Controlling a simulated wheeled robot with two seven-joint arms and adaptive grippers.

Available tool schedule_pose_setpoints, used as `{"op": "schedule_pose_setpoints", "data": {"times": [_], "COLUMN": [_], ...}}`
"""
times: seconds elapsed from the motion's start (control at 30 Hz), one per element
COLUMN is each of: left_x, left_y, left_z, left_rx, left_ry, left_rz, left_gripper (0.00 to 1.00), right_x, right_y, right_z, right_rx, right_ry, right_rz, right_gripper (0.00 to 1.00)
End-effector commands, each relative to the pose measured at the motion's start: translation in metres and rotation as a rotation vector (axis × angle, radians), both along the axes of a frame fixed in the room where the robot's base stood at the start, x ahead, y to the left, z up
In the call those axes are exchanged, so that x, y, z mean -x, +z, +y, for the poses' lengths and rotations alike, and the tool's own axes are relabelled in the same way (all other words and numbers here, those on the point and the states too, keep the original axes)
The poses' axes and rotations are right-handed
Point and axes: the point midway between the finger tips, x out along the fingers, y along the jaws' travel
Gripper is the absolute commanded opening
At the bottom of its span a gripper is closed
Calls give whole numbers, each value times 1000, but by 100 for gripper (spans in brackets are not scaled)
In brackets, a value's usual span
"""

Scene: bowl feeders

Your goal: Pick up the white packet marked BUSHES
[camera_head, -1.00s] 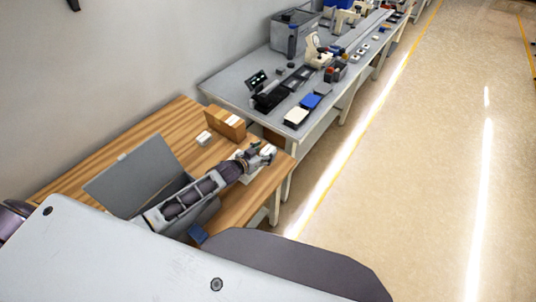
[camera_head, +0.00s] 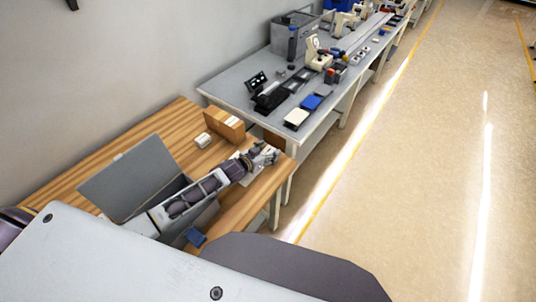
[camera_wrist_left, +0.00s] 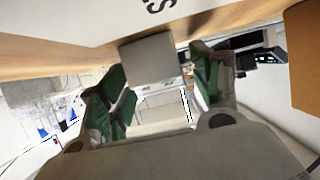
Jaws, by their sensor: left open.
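My left gripper (camera_head: 264,155) is open over the front right end of the wooden table. A white packet (camera_head: 246,181) lies flat on the wood under it, partly hidden by my arm and gripper. In the left wrist view, the packet (camera_wrist_left: 70,20) fills the top edge, with part of its black lettering, an S, showing. The open green-padded fingers of the gripper (camera_wrist_left: 155,90) show in the middle of that view, with no packet between them. I cannot tell whether they touch it. My right gripper is in neither view.
A large grey open box (camera_head: 140,178) stands on the wooden table (camera_head: 95,165) beside my arm. A brown carton (camera_head: 224,125) and a small white item (camera_head: 203,140) stand behind the gripper. A grey bench (camera_head: 232,88) with equipment adjoins at the back.

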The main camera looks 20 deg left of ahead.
Motion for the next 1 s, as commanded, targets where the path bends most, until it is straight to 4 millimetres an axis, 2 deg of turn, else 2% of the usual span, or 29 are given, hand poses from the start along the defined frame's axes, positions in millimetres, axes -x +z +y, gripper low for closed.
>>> {"op": "schedule_pose_setpoints", "data": {"times": [0.1, 0.5, 0.77, 1.0], "left_x": [0, 0, 0, 0], "left_y": [0, 0, 1, 12], "left_z": [0, 0, 0, 0], "left_rx": [0, 0, 0, 1], "left_ry": [0, 0, 0, 0], "left_rz": [0, -1, -1, -2], "left_gripper": [62, 12, 12, 12], "right_x": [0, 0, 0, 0], "right_y": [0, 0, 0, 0], "right_z": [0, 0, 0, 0], "right_rx": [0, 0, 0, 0], "right_ry": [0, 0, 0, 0], "right_rz": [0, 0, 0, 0], "right_gripper": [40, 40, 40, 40]}}
